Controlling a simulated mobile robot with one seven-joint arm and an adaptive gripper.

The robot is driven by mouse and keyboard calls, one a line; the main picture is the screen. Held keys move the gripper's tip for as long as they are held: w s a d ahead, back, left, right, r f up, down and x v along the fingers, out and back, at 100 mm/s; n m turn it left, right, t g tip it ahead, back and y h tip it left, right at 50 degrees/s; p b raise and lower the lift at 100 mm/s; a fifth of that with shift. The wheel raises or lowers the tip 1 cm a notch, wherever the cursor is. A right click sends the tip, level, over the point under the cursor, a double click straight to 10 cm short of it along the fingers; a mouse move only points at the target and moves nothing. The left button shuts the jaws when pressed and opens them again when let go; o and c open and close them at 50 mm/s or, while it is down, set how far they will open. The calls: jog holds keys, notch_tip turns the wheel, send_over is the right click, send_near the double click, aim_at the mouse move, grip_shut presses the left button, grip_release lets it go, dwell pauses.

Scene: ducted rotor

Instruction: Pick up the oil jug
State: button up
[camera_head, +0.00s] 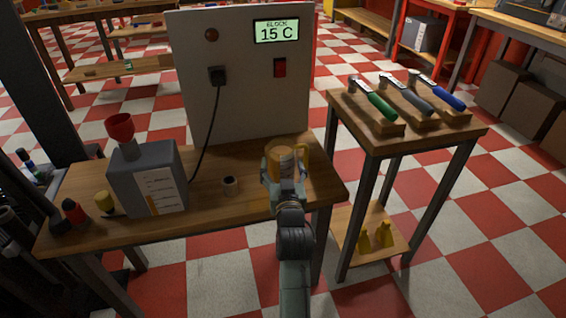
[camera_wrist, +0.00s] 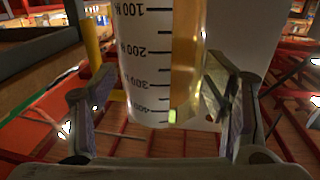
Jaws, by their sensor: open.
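The oil jug (camera_head: 284,158) is a clear measuring jug with amber contents and a yellow handle. It stands on the wooden workbench near its right end. In the wrist view the jug (camera_wrist: 160,60) fills the middle, with its black measuring marks facing me. My gripper (camera_head: 284,178) is at the jug's near side, with its fingers apart. In the wrist view one finger of my gripper (camera_wrist: 163,110) is on each side of the jug, with gaps visible. My gripper hides the jug's lower part in the head view.
A grey box (camera_head: 147,178) with a red funnel (camera_head: 120,127) stands at the bench's left. A white panel (camera_head: 240,75) with a display rises behind. A side table (camera_head: 385,140) holds three coloured-handled tools.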

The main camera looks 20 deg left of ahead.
jog(key=shift+x, duration=1.45)
jog(key=shift+r, duration=0.1)
jog(key=shift+c, duration=0.4)
jog(key=c, duration=1.2)
jog(key=shift+r, duration=0.1)
jog(key=shift+c, duration=0.5)
jog(key=shift+r, duration=0.1)
